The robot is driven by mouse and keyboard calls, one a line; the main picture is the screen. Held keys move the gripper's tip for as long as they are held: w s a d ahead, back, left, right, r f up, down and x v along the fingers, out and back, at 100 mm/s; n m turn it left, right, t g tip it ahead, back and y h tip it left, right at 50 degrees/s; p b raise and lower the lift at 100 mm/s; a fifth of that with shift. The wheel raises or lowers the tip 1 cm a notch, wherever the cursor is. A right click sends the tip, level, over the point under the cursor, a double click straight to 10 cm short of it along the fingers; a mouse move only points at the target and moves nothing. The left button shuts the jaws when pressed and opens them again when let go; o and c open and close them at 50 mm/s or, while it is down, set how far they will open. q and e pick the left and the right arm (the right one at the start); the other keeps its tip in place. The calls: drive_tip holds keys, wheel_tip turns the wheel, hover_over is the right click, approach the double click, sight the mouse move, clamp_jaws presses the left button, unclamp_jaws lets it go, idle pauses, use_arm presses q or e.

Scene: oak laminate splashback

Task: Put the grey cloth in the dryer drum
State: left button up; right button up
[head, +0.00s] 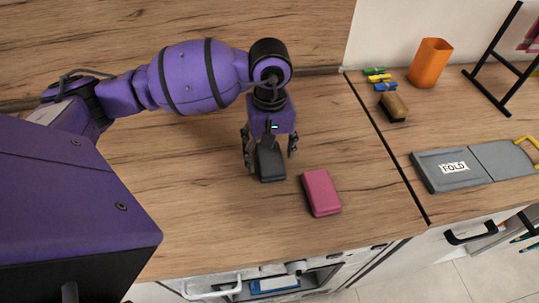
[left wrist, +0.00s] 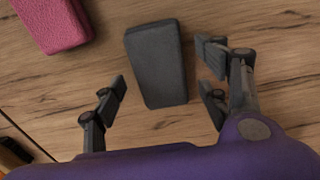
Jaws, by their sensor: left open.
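The grey cloth (head: 270,166) is a dark, folded block lying flat on the wooden worktop. My left gripper (head: 268,146) points down over it and is open, with its fingers apart on either side. In the left wrist view, the grey cloth (left wrist: 157,65) lies between the spread fingers of the left gripper (left wrist: 162,82), with a gap on each side. No contact shows. Below the worktop's front edge is an appliance front with an opening (head: 275,284) and something blue inside. I cannot tell whether this is the dryer, and no drum shows clearly. My right gripper is not in view.
A pink folded cloth (head: 321,192) lies just right of the grey one; it also shows in the left wrist view (left wrist: 52,20). On the right are a grey folding board marked FOLD (head: 453,168), a brush (head: 393,106), pegs (head: 378,78), an orange cup (head: 429,64) and a black rack (head: 493,62).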

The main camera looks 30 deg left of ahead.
sight(268, 157)
use_arm(q)
drive_tip(key=shift+o, duration=0.5)
wheel_tip(268, 157, up, 10)
drive_tip(key=f+b, duration=0.1)
drive_tip(key=f, duration=0.1)
drive_tip(key=a+f, duration=0.1)
drive_tip(key=shift+s+a+f+b, duration=0.15)
drive_tip(key=shift+f+b, duration=0.2)
drive_tip(key=shift+b, duration=0.05)
drive_tip(key=shift+d+f, duration=0.2)
drive_tip(key=shift+d, duration=0.1)
drive_tip(key=f, duration=0.4)
drive_tip(key=f+p, duration=0.1)
drive_tip(key=f, duration=0.1)
drive_tip(key=shift+d+f, duration=0.2)
drive_tip(key=shift+d, duration=0.1)
drive_tip(key=shift+f, duration=0.55)
drive_tip(key=shift+r, duration=0.1)
drive_tip(key=c, duration=1.3)
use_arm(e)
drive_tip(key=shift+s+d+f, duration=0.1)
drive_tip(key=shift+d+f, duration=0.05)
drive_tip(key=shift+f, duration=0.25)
